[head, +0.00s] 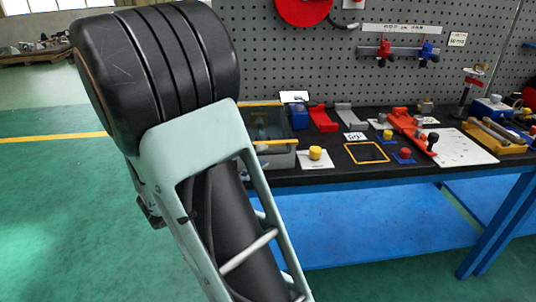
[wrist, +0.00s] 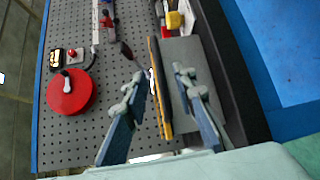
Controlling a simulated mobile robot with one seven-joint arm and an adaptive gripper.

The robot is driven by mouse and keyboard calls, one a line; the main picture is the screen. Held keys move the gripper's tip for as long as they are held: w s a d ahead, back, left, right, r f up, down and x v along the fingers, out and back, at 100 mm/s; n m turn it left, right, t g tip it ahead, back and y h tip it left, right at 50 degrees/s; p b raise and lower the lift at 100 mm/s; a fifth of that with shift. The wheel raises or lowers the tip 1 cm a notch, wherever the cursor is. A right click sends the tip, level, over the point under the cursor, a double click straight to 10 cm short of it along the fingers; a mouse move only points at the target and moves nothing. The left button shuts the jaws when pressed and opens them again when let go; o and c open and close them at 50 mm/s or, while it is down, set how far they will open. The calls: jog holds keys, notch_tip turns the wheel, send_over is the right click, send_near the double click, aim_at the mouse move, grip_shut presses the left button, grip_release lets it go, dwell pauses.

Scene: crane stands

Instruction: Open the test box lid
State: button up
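The test box (head: 282,160) stands at the left end of the black workbench in the head view, with a grey front, yellow edging and a dark see-through top. My arm covers its left part. In the wrist view, turned on its side, the box's grey face (wrist: 203,62) and yellow edge strip (wrist: 162,90) lie near my gripper (wrist: 160,76). The gripper is open, with its fingers apart on either side of the yellow edge in the picture. I cannot tell whether either finger touches it. The lid looks closed.
Right of the box are a yellow knob on a white plate (head: 315,155), a yellow square frame (head: 367,153), red and grey blocks, and a yellow tray (head: 495,136). A grey pegboard (head: 300,60) with a red reel (head: 303,8) rises behind. Open green floor lies left.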

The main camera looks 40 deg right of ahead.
aim_at(268, 153)
jog(key=shift+x, duration=2.25)
jog(key=shift+c, duration=0.2)
grip_shut()
